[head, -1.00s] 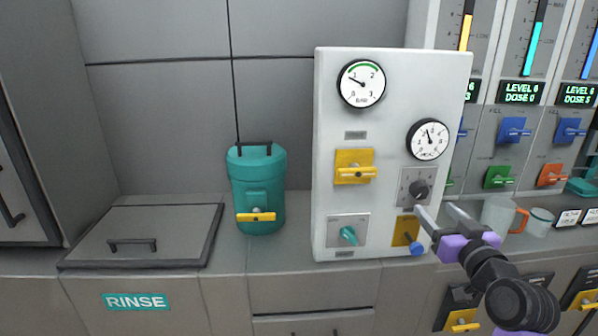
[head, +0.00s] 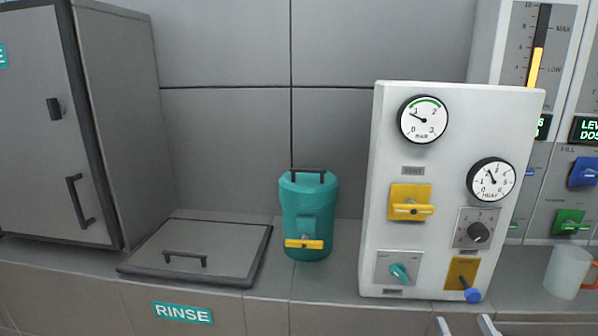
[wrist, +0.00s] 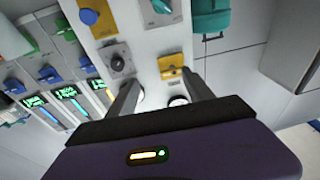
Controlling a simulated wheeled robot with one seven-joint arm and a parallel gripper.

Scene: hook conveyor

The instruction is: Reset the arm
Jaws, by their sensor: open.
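My gripper (head: 464,326) shows only as two grey fingertips at the bottom edge of the head view, below the white control panel (head: 385,165). The fingers are apart with nothing between them. The wrist view shows the spread fingers (wrist: 160,95) in front of the panel, with the yellow-plated handle (wrist: 171,66) and the dark knob (wrist: 118,63) beyond them. The gripper looks clear of the panel, though the exact gap cannot be told. The rest of my arm is out of the head view.
A teal canister (head: 308,225) with a yellow tap stands left of the panel. A hatch lid (head: 225,240) lies on the counter above the RINSE label (head: 183,313). Dispensers with levers (head: 583,172) and a white mug (head: 566,272) are at right.

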